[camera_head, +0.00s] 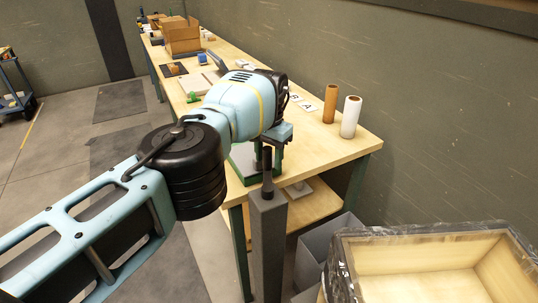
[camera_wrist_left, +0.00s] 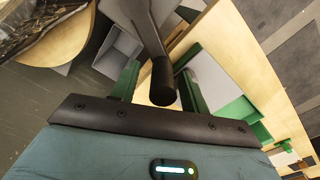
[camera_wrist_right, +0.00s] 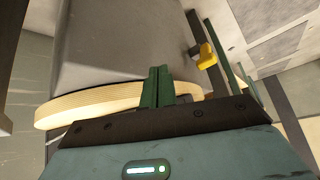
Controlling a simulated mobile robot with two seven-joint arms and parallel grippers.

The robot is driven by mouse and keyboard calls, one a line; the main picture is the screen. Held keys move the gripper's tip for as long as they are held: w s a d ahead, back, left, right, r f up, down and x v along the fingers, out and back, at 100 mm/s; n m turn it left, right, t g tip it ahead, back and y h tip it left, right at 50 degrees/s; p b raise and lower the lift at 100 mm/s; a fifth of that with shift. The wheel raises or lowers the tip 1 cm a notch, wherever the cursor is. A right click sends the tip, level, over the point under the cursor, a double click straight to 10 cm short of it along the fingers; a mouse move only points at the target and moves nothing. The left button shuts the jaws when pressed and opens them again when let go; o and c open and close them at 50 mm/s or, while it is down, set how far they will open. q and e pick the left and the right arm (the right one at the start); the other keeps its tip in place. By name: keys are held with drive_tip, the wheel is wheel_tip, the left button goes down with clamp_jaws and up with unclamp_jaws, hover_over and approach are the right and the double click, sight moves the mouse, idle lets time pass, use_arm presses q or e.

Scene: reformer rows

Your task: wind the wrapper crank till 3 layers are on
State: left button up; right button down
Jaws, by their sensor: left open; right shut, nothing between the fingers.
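A dark upright handle (camera_head: 267,178), apparently the wrapper crank's, stands on a grey post (camera_head: 268,245) in front of the bench. My left gripper (camera_head: 268,150) is open over the handle's top. In the left wrist view the knob (camera_wrist_left: 163,82) lies between the green fingers, with a gap visible on either side. A pale wooden crate (camera_head: 425,275) at the lower right of the head view has shiny dark film (camera_head: 340,265) around its rim; its layers cannot be counted. My right gripper (camera_wrist_right: 158,88) is shut and empty beside a grey surface with a pale wooden edge (camera_wrist_right: 100,108).
The long wooden bench (camera_head: 325,150) runs back along the wall. It carries an orange roll (camera_head: 330,104), a white roll (camera_head: 350,117), letter cards (camera_head: 308,105) and brown boxes (camera_head: 182,38). Grey bins (camera_head: 325,245) stand between post and crate. A cart (camera_head: 15,75) is far left.

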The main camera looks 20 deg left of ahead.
use_arm(q)
drive_tip(key=shift+r, duration=3.95)
